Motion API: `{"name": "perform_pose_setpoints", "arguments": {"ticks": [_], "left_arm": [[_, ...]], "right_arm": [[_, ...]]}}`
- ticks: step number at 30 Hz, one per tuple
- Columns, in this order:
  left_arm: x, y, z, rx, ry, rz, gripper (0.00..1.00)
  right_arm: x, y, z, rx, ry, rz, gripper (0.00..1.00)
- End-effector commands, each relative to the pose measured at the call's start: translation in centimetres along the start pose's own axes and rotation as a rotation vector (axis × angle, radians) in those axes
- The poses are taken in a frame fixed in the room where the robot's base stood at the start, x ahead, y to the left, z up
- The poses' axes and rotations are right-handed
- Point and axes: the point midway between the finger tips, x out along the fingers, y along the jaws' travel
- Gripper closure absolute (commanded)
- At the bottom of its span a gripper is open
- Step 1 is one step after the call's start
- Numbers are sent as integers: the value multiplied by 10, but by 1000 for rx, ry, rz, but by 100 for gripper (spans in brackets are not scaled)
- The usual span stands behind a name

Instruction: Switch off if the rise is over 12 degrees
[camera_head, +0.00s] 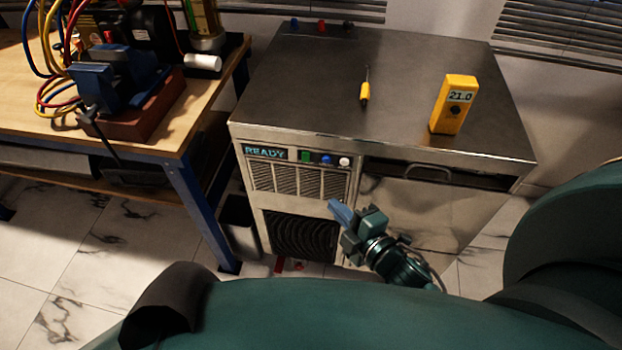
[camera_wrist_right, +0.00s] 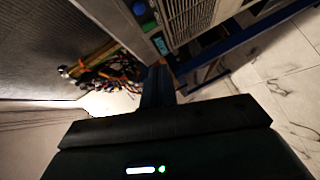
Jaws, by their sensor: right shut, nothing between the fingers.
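A steel machine (camera_head: 294,90) has a front panel with a display (camera_head: 266,153) reading "READY". Right of it are a green button or switch (camera_head: 305,156), a blue button (camera_head: 326,159) and a white button (camera_head: 344,161). A yellow handheld meter (camera_head: 455,105) stands on the machine top and reads 21.0. My right gripper (camera_head: 338,211) is shut and empty, in front of the machine below the panel. My left gripper is not in view.
A yellow-handled screwdriver (camera_head: 364,93) lies on the machine top. A workbench (camera_head: 165,140) at left holds a blue vise (camera_head: 105,82) and coloured cables. A handle (camera_head: 428,170) is on the machine's right front. Vents sit below the panel.

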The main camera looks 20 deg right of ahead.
Motion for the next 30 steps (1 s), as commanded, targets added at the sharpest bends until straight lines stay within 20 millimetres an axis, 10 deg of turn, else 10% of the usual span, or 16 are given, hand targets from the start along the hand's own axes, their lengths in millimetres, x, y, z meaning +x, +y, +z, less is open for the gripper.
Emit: {"name": "perform_pose_setpoints", "arguments": {"ticks": [17,30], "left_arm": [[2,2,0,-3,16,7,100],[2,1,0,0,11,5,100]], "right_arm": [[10,1,0,-141,32,33,100],[95,4,-2,-140,31,34,100]]}}
